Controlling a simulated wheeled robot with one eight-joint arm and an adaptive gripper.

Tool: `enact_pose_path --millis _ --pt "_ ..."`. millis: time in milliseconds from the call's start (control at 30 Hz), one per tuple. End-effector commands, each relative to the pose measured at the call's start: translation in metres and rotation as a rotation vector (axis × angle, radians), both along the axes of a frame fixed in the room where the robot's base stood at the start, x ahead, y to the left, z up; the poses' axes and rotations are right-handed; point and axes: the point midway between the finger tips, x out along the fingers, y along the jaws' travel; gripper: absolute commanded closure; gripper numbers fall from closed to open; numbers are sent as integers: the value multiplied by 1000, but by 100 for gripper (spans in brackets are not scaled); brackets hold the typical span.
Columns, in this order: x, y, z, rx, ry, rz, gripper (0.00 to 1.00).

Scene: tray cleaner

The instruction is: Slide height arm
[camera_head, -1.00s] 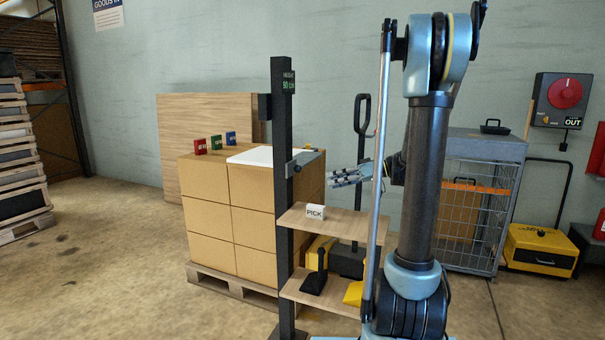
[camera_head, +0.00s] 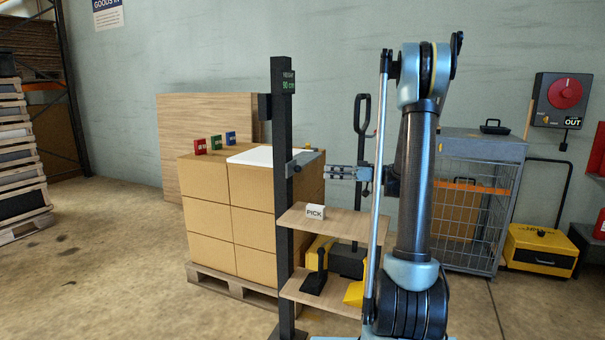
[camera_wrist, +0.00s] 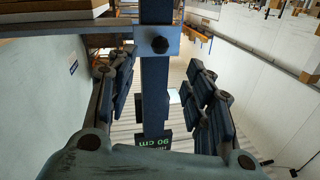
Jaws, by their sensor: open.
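The dark upright post (camera_head: 284,215) stands left of my arm, with a green-lit height display (camera_head: 288,86) near its top. The grey height arm (camera_head: 304,160) juts right from the post, above the upper shelf. In the wrist view the post (camera_wrist: 155,95) runs between my finger pads. My gripper (camera_head: 328,172) is open, pointing left just right of the height arm. I cannot tell whether it touches.
The wooden upper shelf (camera_head: 350,225) with a white PICK block (camera_head: 315,212) lies below my gripper. Stacked cartons (camera_head: 235,215) stand behind the post, with red, green and blue blocks on top. A wire cage (camera_head: 470,210) stands to the right.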

Motion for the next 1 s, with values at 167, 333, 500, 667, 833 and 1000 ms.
enact_pose_path --millis 167,333,500,667,833,1000 --pt "4 32 0 0 0 4 53" --pt "8 60 0 0 1 4 53" --pt "12 87 0 0 1 3 53" --pt "15 106 0 0 1 2 53" --pt "17 117 0 -1 1 1 53" --pt "18 119 0 -1 1 0 53"
